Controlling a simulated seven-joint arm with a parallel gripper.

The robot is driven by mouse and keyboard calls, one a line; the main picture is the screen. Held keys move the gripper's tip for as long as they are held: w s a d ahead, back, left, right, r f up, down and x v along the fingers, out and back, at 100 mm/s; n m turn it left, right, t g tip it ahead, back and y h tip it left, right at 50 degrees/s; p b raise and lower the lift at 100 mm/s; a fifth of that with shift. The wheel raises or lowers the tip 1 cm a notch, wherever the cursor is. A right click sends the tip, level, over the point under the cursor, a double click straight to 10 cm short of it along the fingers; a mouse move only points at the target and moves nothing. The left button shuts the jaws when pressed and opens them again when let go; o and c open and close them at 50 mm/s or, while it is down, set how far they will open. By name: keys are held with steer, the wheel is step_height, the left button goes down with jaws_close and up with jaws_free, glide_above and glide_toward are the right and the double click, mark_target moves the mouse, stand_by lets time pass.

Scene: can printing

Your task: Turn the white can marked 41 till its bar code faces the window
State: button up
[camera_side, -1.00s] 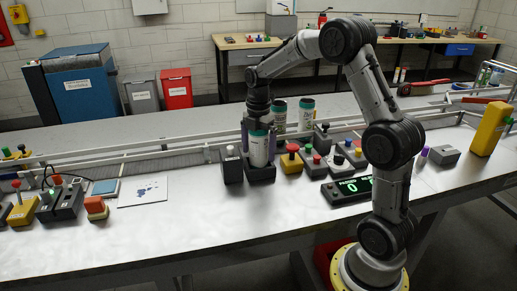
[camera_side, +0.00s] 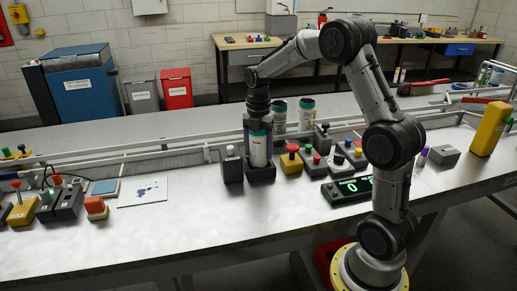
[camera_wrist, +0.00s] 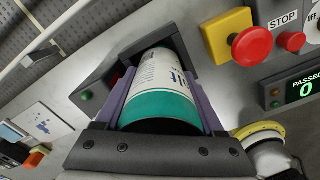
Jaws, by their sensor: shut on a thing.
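A white can with a teal end band (camera_side: 258,155) stands upright in a dark holder (camera_side: 262,174) in the side view. My gripper (camera_side: 258,135) comes down from above and is shut on the can, one finger on each side. In the wrist view the can (camera_wrist: 160,75) lies between the two purple-grey fingers (camera_wrist: 160,95), with dark and teal print on its white wall. The number 41 is not readable, and I see no bar code. I cannot make out the window in the holder clearly.
Two more cans (camera_side: 279,115) (camera_side: 306,112) stand behind, near the conveyor rail. A dark box with a light knob (camera_side: 231,165) is just left of the holder. A red-button yellow box (camera_side: 291,160) and a display reading 0 (camera_side: 352,187) are to the right.

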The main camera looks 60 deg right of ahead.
steer(key=n, duration=0.7)
steer(key=shift+n, duration=0.4)
steer(key=o, duration=1.3)
steer(key=shift+r, duration=0.1)
step_height(320, 180, up, 14)
steer(key=shift+f, duration=0.15)
